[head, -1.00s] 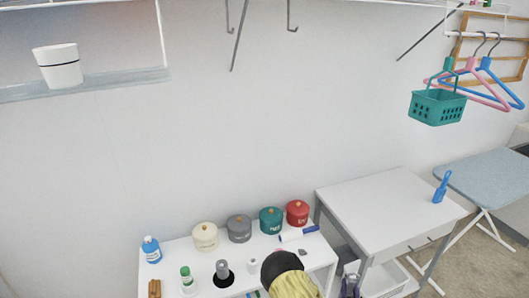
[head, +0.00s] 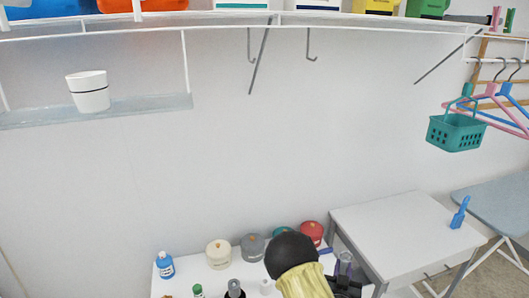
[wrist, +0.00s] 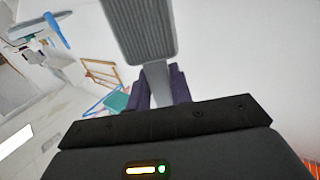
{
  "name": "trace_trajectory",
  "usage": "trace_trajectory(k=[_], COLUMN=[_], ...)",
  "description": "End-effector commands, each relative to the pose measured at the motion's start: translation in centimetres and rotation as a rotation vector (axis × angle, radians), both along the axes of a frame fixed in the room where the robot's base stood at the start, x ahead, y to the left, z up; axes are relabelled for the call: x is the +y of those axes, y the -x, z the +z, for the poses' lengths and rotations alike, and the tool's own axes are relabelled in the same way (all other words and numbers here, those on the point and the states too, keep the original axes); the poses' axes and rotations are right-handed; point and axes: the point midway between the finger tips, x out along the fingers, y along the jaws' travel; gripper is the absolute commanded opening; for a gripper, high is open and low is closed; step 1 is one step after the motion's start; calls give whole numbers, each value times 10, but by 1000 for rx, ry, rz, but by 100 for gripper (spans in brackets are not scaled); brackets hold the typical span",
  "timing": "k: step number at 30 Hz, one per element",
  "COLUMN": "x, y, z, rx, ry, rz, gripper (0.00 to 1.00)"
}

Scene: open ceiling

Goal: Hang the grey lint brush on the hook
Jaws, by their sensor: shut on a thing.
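My gripper (wrist: 160,88) has purple fingers and is shut on the light handle of the grey lint brush (wrist: 142,30). The brush's flat grey head extends away from the fingers in the wrist view. In the head view my gripper (head: 345,266) is low, in front of the white tables, and I cannot make out the brush there. Two grey hooks hang under the wire shelf, a left hook (head: 250,47) and a right hook (head: 310,46). Both look empty and are well above my gripper.
The wire shelf (head: 220,30) carries several boxes. A white pot (head: 88,92) stands on a ledge at left. A teal basket (head: 457,133) and hangers (head: 500,100) hang at right. Lidded canisters (head: 219,254) and bottles stand on the low table. The wall between is clear.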

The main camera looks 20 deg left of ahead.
Motion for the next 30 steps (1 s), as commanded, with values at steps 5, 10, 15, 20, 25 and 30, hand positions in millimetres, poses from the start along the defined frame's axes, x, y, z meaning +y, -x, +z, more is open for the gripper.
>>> trace_trajectory(k=[5,10,15,20,25,30], x=[45,85,121,150,177,196], y=[-20,-29,-27,-17,1,28], z=[71,136,203,267,336,407], rx=[-9,-8,-8,-9,-9,-11], ry=[-8,-7,-6,-5,-5,-4], rz=[28,78,147,222,309,400], gripper=[0,0,0,0,0,0])
